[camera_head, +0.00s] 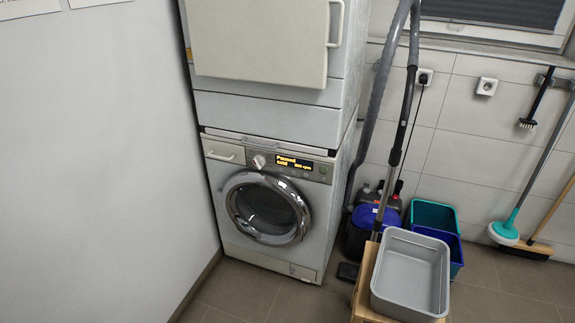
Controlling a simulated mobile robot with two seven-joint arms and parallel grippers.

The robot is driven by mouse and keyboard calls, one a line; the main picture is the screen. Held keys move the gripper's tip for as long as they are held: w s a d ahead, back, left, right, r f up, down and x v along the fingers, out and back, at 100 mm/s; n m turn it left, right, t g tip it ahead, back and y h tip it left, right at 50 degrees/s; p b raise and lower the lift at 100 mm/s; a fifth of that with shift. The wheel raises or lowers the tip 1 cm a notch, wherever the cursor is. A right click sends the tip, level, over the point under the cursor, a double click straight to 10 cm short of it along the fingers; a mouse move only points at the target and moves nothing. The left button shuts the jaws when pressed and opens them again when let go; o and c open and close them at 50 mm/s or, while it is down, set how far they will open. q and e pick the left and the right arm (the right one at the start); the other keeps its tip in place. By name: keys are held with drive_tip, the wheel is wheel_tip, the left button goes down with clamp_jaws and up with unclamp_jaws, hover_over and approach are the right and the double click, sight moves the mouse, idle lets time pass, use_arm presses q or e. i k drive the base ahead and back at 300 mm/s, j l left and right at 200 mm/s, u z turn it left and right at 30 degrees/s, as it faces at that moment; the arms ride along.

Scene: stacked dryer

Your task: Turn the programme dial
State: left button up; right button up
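The programme dial (259,161) is a small round light knob on the control panel of the lower front-loading machine (226,240). It sits just left of the lit display (295,162), which reads "Paused", "Cold" and a spin speed too small to read surely. A drawer front (224,152) is left of the dial. The round chrome-rimmed door (267,208) below the panel looks closed. Neither of my grippers shows in the head view.
An upper white appliance (262,40) is stacked above, with a handle at its right. A grey tub (412,273) on a wooden stool, a vacuum cleaner (372,222) and teal and blue bins stand to the right. A wall (90,160) closes the left side.

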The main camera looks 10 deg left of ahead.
sight(259, 161)
drive_tip(key=j+z, duration=0.8)
drive_tip(key=i, duration=0.05)
